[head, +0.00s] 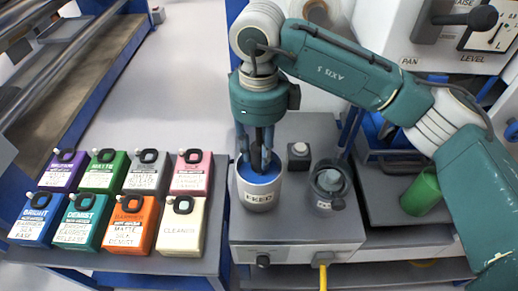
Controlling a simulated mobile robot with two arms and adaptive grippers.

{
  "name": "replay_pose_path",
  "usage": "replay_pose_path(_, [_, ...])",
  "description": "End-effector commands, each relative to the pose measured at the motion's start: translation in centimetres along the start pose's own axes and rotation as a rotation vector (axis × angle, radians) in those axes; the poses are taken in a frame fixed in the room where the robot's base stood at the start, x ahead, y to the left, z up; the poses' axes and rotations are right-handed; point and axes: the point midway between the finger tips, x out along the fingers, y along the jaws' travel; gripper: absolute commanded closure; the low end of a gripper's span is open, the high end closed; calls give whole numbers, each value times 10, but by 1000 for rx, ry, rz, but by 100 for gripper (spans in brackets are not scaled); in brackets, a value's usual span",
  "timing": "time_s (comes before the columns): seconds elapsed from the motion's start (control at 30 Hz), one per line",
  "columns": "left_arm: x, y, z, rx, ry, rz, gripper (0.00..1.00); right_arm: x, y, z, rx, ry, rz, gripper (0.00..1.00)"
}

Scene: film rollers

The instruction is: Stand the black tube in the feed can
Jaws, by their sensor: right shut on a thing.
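The feed can (262,200) is a white can with a dark-lettered label and blue inside, standing upright on the grey machine top. My right gripper (259,165) points down over the can, with its fingertips at or inside the mouth. It is shut on a slim dark thing, seemingly the black tube (256,157), held roughly upright between the fingers. The fingers hide most of the tube, and I cannot tell whether its lower end touches the can's bottom. My left gripper is not in view.
A dark grey pot (326,192) stands right of the can, with a small black knob block (299,156) behind. A green cup (421,193) lies tilted further right. Several coloured jugs, including an orange one (129,224), fill the left tray. A yellow cable (323,276) hangs in front.

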Motion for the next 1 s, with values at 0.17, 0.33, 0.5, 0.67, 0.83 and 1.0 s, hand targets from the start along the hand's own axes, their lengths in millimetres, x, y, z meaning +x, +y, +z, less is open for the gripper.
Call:
replay_pose_path(0.17, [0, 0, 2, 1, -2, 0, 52, -1, 0, 0, 0, -1, -1, 99])
replay_pose_path(0.33, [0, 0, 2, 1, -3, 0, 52, -1, 0, 0, 0, -1, -1, 99])
replay_pose_path(0.5, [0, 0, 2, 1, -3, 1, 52, -1, 0, 0, 0, -1, -1, 68])
replay_pose_path(0.67, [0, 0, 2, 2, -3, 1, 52, -1, 0, 0, 0, 0, -1, 50])
replay_pose_path(0.83, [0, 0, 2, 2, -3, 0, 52, 0, 0, 0, 0, 1, 0, 50])
replay_pose_path(1.0, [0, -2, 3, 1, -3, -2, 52, -8, -1, 0, 1, 0, -2, 50])
